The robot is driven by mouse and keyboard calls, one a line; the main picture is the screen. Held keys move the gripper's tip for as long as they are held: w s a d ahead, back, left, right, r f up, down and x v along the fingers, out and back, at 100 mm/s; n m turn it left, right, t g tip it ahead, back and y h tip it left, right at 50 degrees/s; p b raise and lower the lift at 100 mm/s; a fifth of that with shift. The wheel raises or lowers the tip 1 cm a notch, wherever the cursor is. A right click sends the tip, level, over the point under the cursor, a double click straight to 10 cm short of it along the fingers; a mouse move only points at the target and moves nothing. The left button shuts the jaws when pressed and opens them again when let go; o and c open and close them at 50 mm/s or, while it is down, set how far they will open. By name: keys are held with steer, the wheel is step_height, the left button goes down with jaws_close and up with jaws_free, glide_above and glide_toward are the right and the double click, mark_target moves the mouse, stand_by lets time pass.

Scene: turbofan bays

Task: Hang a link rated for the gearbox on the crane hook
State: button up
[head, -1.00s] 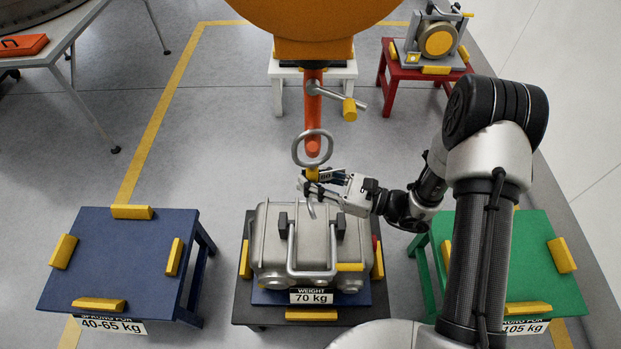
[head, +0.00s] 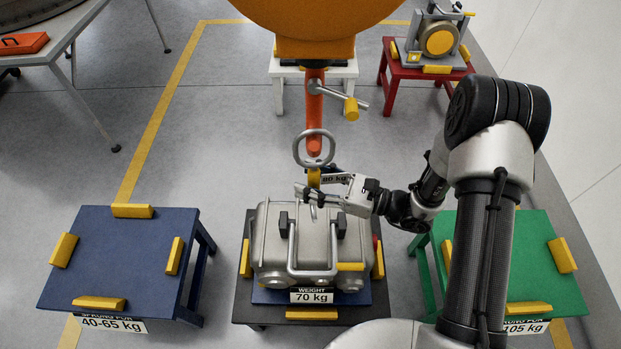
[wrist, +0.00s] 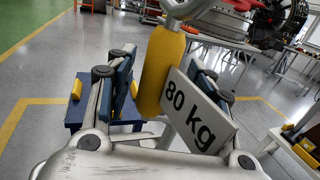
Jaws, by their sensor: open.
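A link with a grey ring (head: 314,148), a yellow body (head: 313,178) and an "80 kg" tag (head: 335,179) hangs at the lower end of the red-orange crane hook (head: 313,115). The ring appears to be around the hook's end; exact seating is unclear. In the wrist view the yellow body (wrist: 160,72) and tag (wrist: 198,112) are between my spread fingers, with gaps visible. My gripper (head: 308,193) is open around the link's lower part. The grey gearbox (head: 270,235), labelled "70 kg", sits below on a dark stand. The link's lower end is mostly hidden.
A blue stand (head: 120,255) marked "40-65 kg" is empty at left. A green stand (head: 535,260) marked "105 kg", partly hidden, is at right behind my arm. A red stand (head: 412,75) holds a unit at back right. A crank handle (head: 340,96) juts from the crane.

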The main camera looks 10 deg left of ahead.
steer(key=s+d, duration=0.1)
steer(key=d, duration=1)
steer(key=shift+d, duration=0.4)
steer(key=s+d+r+n+g+h, duration=0.1)
steer(key=s+r+n+g+h, duration=0.5)
steer(key=s+r+n+h, duration=0.45)
steer(key=s+d+r+n+t+h, duration=0.6)
steer(key=d+r+n+t+h, duration=0.1)
steer(key=d, duration=0.5)
step_height(320, 180, up, 2)
steer(key=shift+s+r+n+t+h, duration=0.1)
steer(key=shift+s+n+t+h, duration=0.2)
steer(key=shift+n+t, duration=0.65)
steer(key=shift+d, duration=0.1)
steer(key=shift+c, duration=0.4)
